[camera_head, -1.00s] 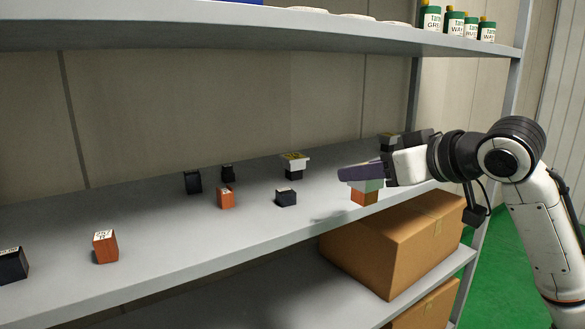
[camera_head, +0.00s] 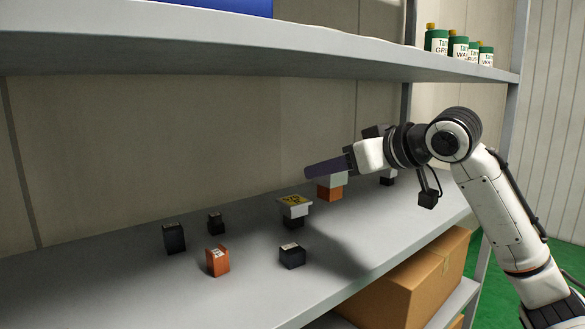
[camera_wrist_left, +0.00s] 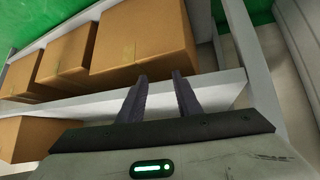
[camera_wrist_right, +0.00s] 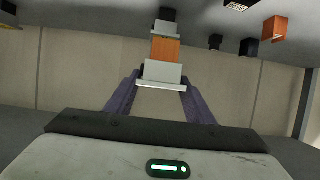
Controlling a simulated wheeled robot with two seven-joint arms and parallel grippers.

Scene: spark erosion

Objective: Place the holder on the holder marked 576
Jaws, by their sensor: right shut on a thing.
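My right gripper (camera_head: 322,169) comes in from the right and is shut on a holder with a pale plate (camera_head: 332,179) and an orange block (camera_head: 329,192) below it. In the right wrist view the plate (camera_wrist_right: 163,73) sits between the two fingers, with the orange block (camera_wrist_right: 165,48) beyond it. A holder with a yellow-marked pale top (camera_head: 294,204) on a black block stands on the shelf, left of the held one. Its marking is too small to read. My left gripper (camera_wrist_left: 162,95) is open and empty, in front of the lower shelf.
On the shelf (camera_head: 130,275) stand black blocks (camera_head: 174,238) (camera_head: 216,223) (camera_head: 292,256) and an orange block (camera_head: 218,261). Another black block (camera_head: 388,179) is behind my right wrist. An upper shelf (camera_head: 300,50) overhangs; cardboard boxes (camera_head: 410,290) sit below.

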